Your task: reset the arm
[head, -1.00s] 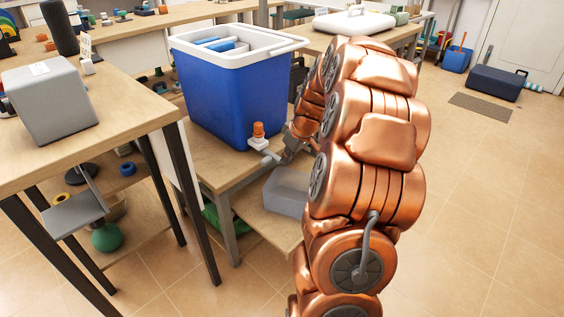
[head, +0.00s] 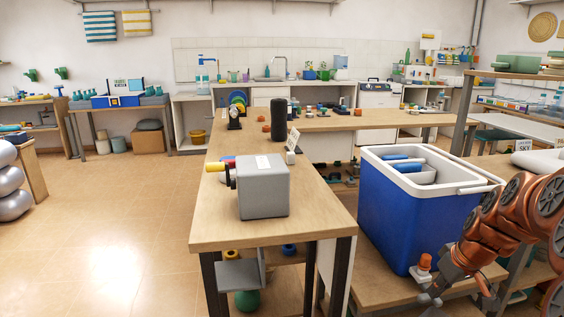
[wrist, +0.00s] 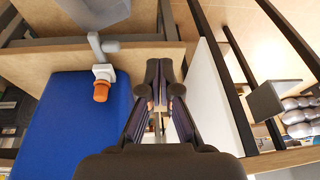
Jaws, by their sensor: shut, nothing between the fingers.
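My copper-coloured arm shows at the right edge of the head view, bent and reaching down beside the blue cooler. My gripper (head: 432,297) is low at its end, close to the cooler's spigot in the picture. In the wrist view my gripper (wrist: 164,90) has its dark fingers together, with nothing held. The blue cooler (head: 392,215) has a white rim and stands open on a low wooden bench. Its orange-topped spigot (head: 424,265) sticks out at the front; in the wrist view the spigot (wrist: 102,85) lies left of my fingers, apart from them.
A wooden table (head: 222,215) stands left of the cooler, bearing a grey box (head: 264,190) and a dark cylinder (head: 278,120). Its dark legs are near my gripper's left. Open tiled floor (head: 120,235) lies further left. A counter runs along the back wall.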

